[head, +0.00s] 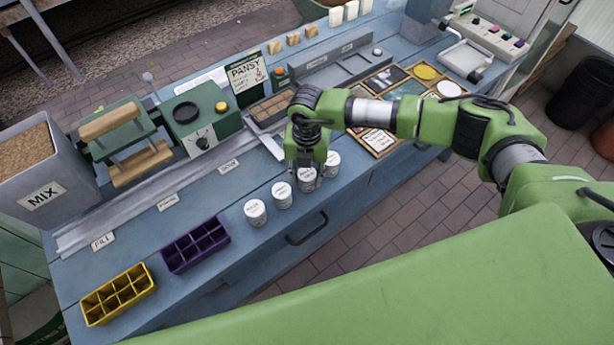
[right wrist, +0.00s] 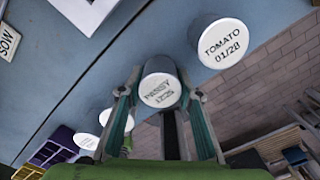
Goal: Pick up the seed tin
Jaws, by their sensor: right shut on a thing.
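Small white seed tins stand in a row along the front edge of the blue bench. My right gripper (head: 306,168) points down over the row and is shut on the tin labelled PANSY (head: 307,182). In the right wrist view the PANSY tin (right wrist: 160,84) sits between the two fingers of the gripper (right wrist: 163,104). A TOMATO tin (right wrist: 222,43) stands to its right, apart from the fingers. Two more tins (head: 255,212) (head: 282,195) stand to the left. I cannot tell whether the held tin touches the bench. My left gripper is not in view.
A purple tray (head: 195,246) and a yellow tray (head: 119,294) lie at the bench's left front. A grey MIX bin (head: 45,175) is far left. A drawer handle (head: 307,229) sticks out below the tins.

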